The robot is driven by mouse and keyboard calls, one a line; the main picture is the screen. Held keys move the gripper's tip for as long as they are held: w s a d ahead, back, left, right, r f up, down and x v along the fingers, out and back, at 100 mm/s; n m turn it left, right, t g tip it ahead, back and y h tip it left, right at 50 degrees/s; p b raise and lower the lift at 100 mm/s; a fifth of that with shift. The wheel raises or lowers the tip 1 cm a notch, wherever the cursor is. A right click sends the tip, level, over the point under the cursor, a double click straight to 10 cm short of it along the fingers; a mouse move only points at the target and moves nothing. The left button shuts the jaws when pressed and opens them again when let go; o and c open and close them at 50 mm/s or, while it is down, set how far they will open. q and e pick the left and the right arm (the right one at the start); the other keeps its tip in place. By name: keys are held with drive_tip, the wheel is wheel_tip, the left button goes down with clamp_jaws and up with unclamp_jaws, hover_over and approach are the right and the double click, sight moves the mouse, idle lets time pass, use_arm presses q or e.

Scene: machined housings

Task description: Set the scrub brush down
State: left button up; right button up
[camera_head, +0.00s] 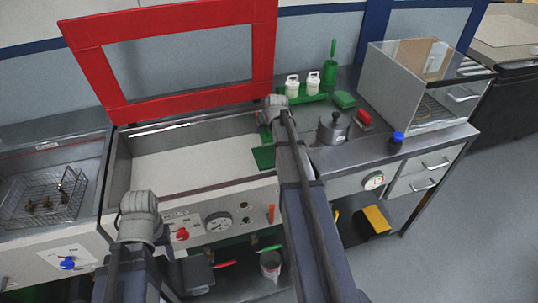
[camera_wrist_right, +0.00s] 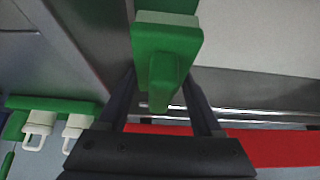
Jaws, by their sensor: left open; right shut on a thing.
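The scrub brush (camera_wrist_right: 167,50) is green with a pale strip along its end. In the right wrist view it sits between the two dark fingers of my right gripper (camera_wrist_right: 168,105), which is shut on it. In the head view a green block (camera_head: 264,157), apparently the brush, shows at the right end of the open tank (camera_head: 122,170), partly hidden by my right arm. I cannot tell whether it touches anything below. My left gripper (camera_head: 138,217) is at the tank's front left, apart from the brush; its fingers are hard to make out.
The raised red-framed lid (camera_head: 92,70) stands behind the tank. To the right, the counter holds white bottles in a green caddy (camera_head: 302,97), a green block (camera_head: 344,100), a metal pot (camera_head: 333,129), a dark jar (camera_head: 396,144) and a clear-walled box (camera_head: 400,85). A wire basket (camera_head: 45,200) is at left.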

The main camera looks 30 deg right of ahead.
sight(270, 139)
drive_tip(key=shift+f+b, duration=4.95)
drive_tip(key=shift+f, duration=0.15)
drive_tip(key=shift+r, duration=0.15)
drive_tip(key=o, duration=1.2)
drive_tip(key=shift+r+p, duration=0.1)
drive_tip(key=shift+p, duration=0.2)
drive_tip(key=p+v, duration=1)
drive_tip(key=v, duration=0.2)
